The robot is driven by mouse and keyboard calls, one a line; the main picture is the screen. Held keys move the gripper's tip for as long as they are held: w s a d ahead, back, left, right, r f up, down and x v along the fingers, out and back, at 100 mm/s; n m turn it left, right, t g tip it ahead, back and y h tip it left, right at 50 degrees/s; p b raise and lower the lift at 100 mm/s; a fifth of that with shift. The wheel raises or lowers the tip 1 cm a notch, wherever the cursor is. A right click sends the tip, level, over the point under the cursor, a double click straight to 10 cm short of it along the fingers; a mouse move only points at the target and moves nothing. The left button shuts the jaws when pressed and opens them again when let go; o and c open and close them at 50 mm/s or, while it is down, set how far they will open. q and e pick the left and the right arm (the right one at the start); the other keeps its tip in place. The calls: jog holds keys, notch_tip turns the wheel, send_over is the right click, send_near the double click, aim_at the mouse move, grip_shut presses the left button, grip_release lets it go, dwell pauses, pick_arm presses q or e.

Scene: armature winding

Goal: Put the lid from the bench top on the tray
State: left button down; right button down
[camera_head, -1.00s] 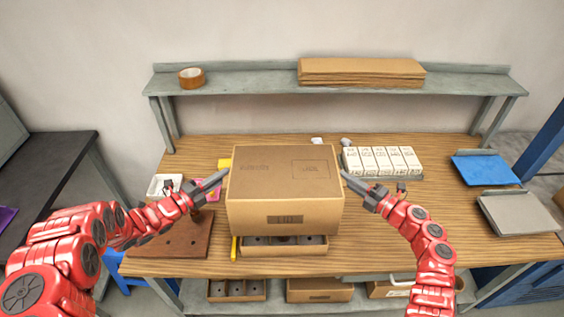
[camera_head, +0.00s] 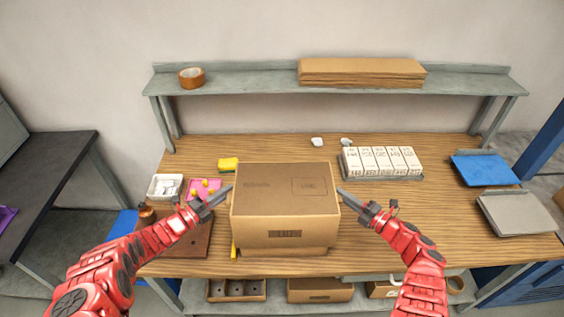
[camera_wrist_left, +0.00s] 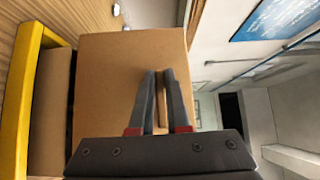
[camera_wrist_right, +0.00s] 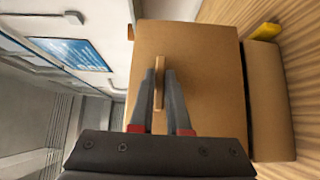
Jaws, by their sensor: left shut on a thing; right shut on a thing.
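The lid (camera_head: 286,205) is a large brown cardboard box shape with a printed label on its front. Both grippers hold it level between them. My left gripper (camera_head: 229,188) is shut on a small tab on its left side; the left wrist view shows the lid (camera_wrist_left: 105,80) behind the fingers. My right gripper (camera_head: 341,191) is shut on a matching tab on the right side, with the lid (camera_wrist_right: 205,70) in the right wrist view. The cardboard tray (camera_head: 284,252) is directly below, mostly hidden by the lid. Its sides show in the left (camera_wrist_left: 50,115) and right (camera_wrist_right: 270,105) wrist views.
A yellow piece (camera_wrist_left: 20,95) stands beside the tray. A sponge (camera_head: 228,164), pink mat (camera_head: 199,196), white bin (camera_head: 165,187) and brown board (camera_head: 190,248) are to the left. White boxes (camera_head: 382,160) stand right; bare bench lies in front of them.

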pick_arm(q)
jog(key=shift+a+f, duration=0.1)
jog(key=shift+f, duration=0.55)
pick_arm(e)
jog(key=shift+f, duration=0.55)
jog(key=shift+f, duration=0.1)
